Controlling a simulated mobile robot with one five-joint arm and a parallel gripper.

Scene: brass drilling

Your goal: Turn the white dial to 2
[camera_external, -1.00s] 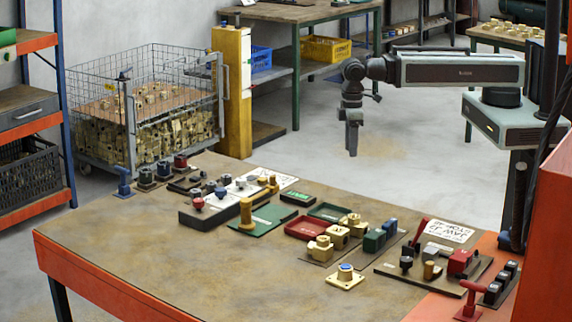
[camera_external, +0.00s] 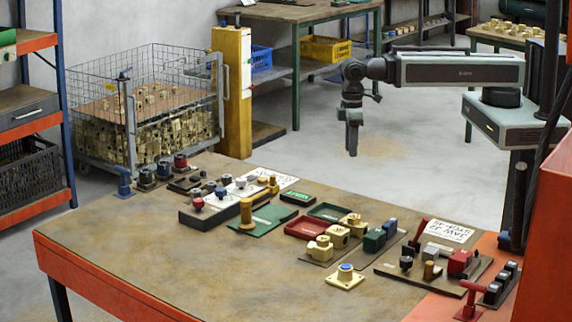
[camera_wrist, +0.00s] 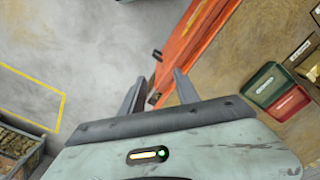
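My gripper (camera_external: 353,152) hangs pointing down past the far edge of the workbench, high above the grey floor and touching nothing. In the wrist view its two fingers (camera_wrist: 159,75) stand apart with nothing between them. A long panel with a white top (camera_external: 232,191) lies on the left half of the bench and carries several small knobs, one with a red cap (camera_external: 198,203). I cannot tell for sure which knob is the white dial, and no numbers or pointer can be read.
The bench top (camera_external: 160,235) is clear at the front left. A brass post (camera_external: 246,214), a green plate (camera_external: 268,220), brass blocks (camera_external: 320,249), a blue-capped knob on a yellow plate (camera_external: 345,270) and a red-handled fixture (camera_external: 470,300) crowd the middle and right. A wire cage (camera_external: 150,85) stands behind.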

